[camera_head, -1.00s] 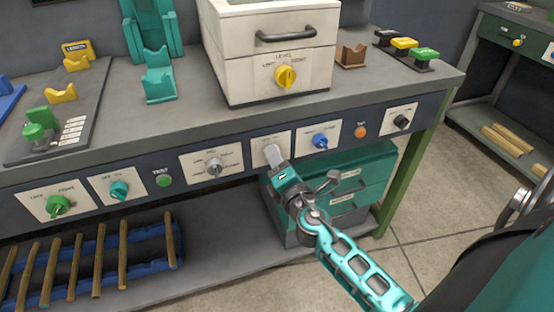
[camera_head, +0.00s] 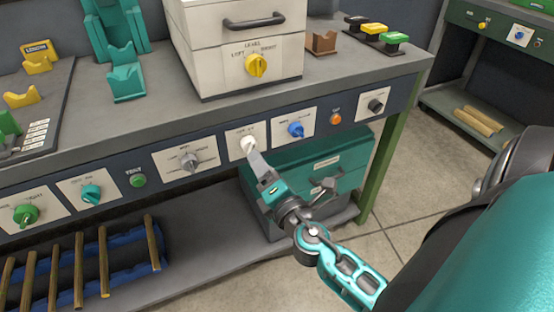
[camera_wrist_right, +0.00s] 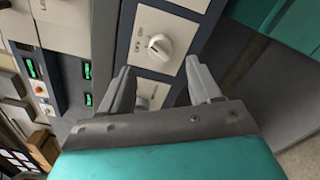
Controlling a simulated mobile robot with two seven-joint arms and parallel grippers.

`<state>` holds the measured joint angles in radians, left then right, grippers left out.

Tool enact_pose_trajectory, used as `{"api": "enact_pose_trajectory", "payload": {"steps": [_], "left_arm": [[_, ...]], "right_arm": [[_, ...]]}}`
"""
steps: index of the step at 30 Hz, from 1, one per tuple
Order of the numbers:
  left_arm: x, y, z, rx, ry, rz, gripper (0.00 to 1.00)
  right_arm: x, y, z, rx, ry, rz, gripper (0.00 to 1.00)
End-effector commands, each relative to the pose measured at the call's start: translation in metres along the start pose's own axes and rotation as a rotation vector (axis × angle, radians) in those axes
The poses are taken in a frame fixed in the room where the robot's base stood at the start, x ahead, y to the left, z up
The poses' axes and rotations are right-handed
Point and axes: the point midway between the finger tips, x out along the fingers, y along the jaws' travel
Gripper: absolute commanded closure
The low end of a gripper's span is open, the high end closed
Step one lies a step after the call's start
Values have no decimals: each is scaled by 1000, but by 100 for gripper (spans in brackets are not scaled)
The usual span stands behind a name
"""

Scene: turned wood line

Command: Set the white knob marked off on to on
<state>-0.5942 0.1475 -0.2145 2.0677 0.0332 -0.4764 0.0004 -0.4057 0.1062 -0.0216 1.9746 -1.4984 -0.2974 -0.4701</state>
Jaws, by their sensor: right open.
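The white knob (camera_head: 248,143) sits on a pale plate on the front panel of the bench, left of the blue knob. In the right wrist view the white knob (camera_wrist_right: 160,47) shows with its ridge tilted; small lettering on its plate is too blurred to read surely. My right gripper (camera_head: 256,160) is just below and in front of it, partly over the plate. In the wrist view my right gripper (camera_wrist_right: 159,68) is open and empty, its fingers apart on either side below the knob. Contact cannot be told. My left gripper is out of view.
Beside it on the panel are a grey knob (camera_head: 190,160), a blue knob (camera_head: 296,129), an orange button (camera_head: 336,118) and a black knob (camera_head: 375,106). A teal drawer box (camera_head: 335,160) stands on the shelf below. A white drawer unit (camera_head: 240,60) stands above.

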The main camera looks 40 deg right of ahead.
Motion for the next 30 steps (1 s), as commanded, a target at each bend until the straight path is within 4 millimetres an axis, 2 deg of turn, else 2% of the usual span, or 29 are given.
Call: {"api": "enact_pose_trajectory", "payload": {"steps": [1,6,12,30], "left_arm": [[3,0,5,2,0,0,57],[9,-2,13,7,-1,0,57],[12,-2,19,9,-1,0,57],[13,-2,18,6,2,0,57]], "right_arm": [[-12,-4,-2,0,2,-2,37],[-40,-3,-1,0,0,-2,37],[-60,-2,-1,-1,1,0,37],[-65,0,0,-1,-1,0,37]]}}
